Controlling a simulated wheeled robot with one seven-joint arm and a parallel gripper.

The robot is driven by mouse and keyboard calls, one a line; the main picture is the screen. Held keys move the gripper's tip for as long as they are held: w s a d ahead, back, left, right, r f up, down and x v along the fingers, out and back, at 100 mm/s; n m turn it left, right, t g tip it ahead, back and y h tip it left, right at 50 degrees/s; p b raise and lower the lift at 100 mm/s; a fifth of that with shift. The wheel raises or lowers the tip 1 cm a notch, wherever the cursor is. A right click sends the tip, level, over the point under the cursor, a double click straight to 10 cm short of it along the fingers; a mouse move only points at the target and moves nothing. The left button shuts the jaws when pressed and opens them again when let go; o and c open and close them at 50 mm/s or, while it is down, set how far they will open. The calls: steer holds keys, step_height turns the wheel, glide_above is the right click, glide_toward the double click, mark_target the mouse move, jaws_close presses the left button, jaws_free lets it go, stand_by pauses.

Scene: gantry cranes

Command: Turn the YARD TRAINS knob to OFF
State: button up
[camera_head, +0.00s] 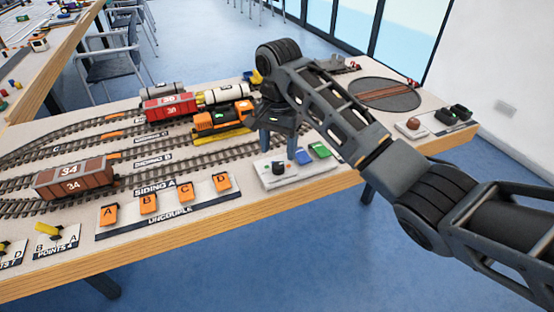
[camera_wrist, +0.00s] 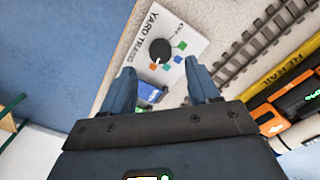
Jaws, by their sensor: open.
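The YARD TRAINS knob (camera_wrist: 160,52) is a round black dial on a white panel (camera_wrist: 145,40), with printed lettering and small green, blue and orange marks around it. Its pale pointer mark seems to face the gripper side, away from the OFF lettering (camera_wrist: 157,26). In the head view the dark knob (camera_head: 278,168) sits on the white panel (camera_head: 263,176) near the table's front edge. My gripper (camera_head: 278,150) points down above the panel, its fingers apart and empty. In the wrist view my gripper (camera_wrist: 158,72) has a finger on each side, just short of the knob; contact is not visible.
An orange locomotive (camera_head: 222,117) stands on the tracks behind my gripper. Orange UNCOUPLE buttons (camera_head: 148,203) are at left. A dark turntable (camera_head: 385,95) lies behind my arm at right.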

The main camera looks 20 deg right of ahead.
mark_target(278, 165)
steer(key=shift+f, duration=2.6)
steer(key=shift+c, duration=0.4)
steer(key=c, duration=0.9)
steer(key=shift+c, duration=0.2)
